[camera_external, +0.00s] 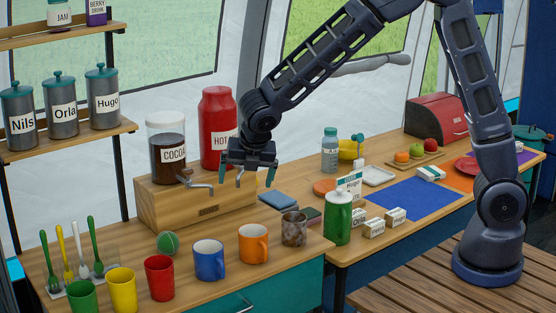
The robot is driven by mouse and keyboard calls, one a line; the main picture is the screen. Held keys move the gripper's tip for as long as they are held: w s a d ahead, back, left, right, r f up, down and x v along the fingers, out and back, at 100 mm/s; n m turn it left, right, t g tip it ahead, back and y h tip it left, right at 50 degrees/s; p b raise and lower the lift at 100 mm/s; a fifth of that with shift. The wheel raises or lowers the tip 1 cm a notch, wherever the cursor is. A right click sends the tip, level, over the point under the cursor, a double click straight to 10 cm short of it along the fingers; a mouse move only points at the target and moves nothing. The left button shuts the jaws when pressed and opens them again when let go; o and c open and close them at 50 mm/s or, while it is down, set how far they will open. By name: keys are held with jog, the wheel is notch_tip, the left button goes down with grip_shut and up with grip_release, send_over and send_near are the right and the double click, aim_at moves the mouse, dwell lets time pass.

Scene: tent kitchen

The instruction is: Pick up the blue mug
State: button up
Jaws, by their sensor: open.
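The blue mug (209,262) stands upright on the wooden counter, in a row of mugs and cups. My gripper (248,180) is open and empty. It hangs with fingers down in front of the drink dispensers, higher in the picture than the blue mug and a little to its right, apart from it.
A red cup (159,278) and an orange mug (253,243) flank the blue mug closely. A green ball (168,243) lies behind it. The wooden dispenser stand (195,205) with cocoa jar (166,150) and red canister (218,130) stands behind. A speckled mug (294,229) is further right.

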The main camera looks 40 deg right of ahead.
aim_at(213, 240)
jog(key=a+f+n, duration=0.2)
jog(key=a+f, duration=0.1)
jog(key=f, duration=0.1)
jog(key=a+f+n, duration=0.2)
jog(key=a+f, duration=0.2)
jog(key=f, duration=0.1)
jog(key=s+a+f+n, duration=0.1)
jog(key=a+f, duration=0.3)
jog(key=f, duration=0.1)
jog(key=shift+a+n+y, duration=0.1)
jog(key=shift+n+y, duration=0.2)
jog(key=shift+n, duration=0.1)
jog(key=shift+a+x, duration=0.1)
jog(key=shift+x, duration=1.2)
jog(key=shift+a+x, duration=0.15)
jog(key=shift+x, duration=1.15)
jog(key=shift+s, duration=0.1)
jog(key=c, duration=1.1)
jog(key=shift+r, duration=0.1)
